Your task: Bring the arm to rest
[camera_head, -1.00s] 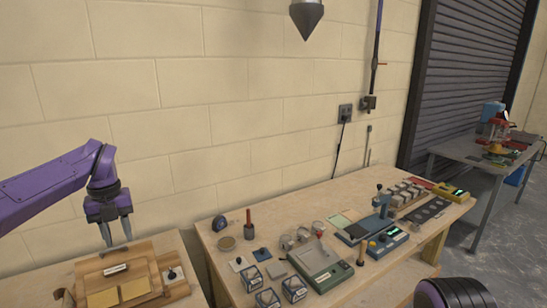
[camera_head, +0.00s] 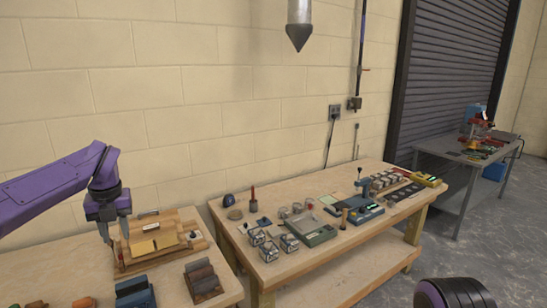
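My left gripper (camera_head: 112,231) comes in from the left on the purple arm (camera_head: 55,186). It points down at the left end of a wooden rack (camera_head: 140,262) on the near bench. Its two dark fingers look apart, with nothing seen between them. Whether the fingers touch the rack is hard to tell. My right gripper is not in view; only a dark, purple-ringed part of my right arm (camera_head: 452,293) shows at the bottom right.
A second bench (camera_head: 365,260) holds tubs, a green tray (camera_head: 309,233) and tools. A grey metal table (camera_head: 462,150) stands far right. A pointed metal bob (camera_head: 299,30) hangs above.

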